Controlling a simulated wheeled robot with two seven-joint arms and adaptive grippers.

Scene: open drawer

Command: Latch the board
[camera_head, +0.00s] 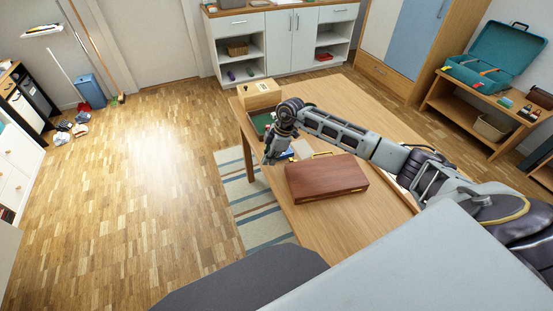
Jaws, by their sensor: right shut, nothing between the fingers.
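A closed dark reddish-brown wooden case (326,178), which looks like the folded board, lies flat on the wooden table (330,228). Small brass-coloured fittings show along its near edge; whether they are fastened is too small to tell. My right arm reaches in from the right across the table. My right gripper (268,160) points down beside the far left corner of the case, near the table's left edge. It is shut and holds nothing; whether it touches the case I cannot tell. My left gripper is not in view.
A light wooden box (259,94) and a green item (263,122) stand at the table's far left, behind my right gripper. Small items lie behind the case, partly hidden by my arm. The table in front of the case is clear.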

